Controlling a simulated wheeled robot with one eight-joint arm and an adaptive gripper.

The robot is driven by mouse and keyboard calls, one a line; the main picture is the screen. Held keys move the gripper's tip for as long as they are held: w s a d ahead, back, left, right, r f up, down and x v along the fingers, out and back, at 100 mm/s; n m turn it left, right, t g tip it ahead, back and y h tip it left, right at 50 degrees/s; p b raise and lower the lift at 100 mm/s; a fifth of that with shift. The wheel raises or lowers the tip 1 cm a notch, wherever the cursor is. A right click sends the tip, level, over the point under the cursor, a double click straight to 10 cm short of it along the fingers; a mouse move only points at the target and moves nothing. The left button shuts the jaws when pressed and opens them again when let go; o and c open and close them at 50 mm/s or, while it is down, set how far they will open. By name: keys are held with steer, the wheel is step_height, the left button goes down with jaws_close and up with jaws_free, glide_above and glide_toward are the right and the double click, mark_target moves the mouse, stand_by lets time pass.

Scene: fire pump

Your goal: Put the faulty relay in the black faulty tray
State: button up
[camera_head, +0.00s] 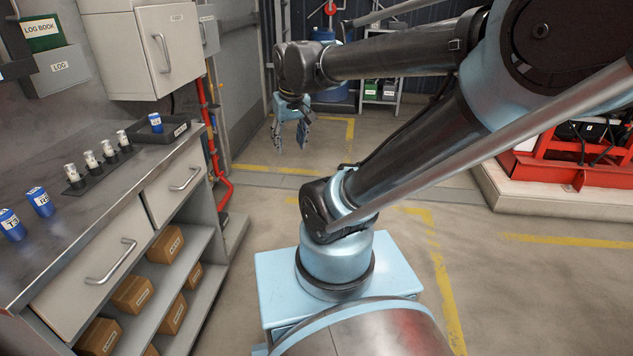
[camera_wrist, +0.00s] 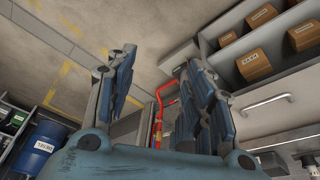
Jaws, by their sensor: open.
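A blue relay with a white label (camera_head: 155,122) stands upright in a black tray (camera_head: 178,131) at the far end of the grey counter. The tray's front label is too small to read surely. Two more blue relays, one marked R (camera_head: 40,202) and one marked T (camera_head: 12,225), stand on the near part of the counter. Which relay is faulty cannot be told from looks. My gripper (camera_head: 291,136) hangs over the floor to the right of the counter, apart from every relay. It is open and empty; its spread fingers also show in the wrist view (camera_wrist: 157,80).
A wall cabinet (camera_head: 152,50) hangs above the counter. Red pipes (camera_head: 215,140) stand beyond the counter's end. Boxes (camera_head: 133,294) fill the lower shelves. Open floor lies right of the counter.

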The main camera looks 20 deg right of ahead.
steer(key=s+d+f+m, duration=0.1)
steer(key=s+d+f, duration=0.1)
steer(key=s+f, duration=0.2)
steer(key=s+d+f+g, duration=0.1)
steer(key=s+d+f, duration=0.2)
steer(key=s, duration=0.3)
steer(key=shift+d+f+m, duration=0.3)
steer(key=shift+f+m, duration=0.1)
steer(key=shift+f, duration=0.5)
steer(key=shift+w, duration=0.1)
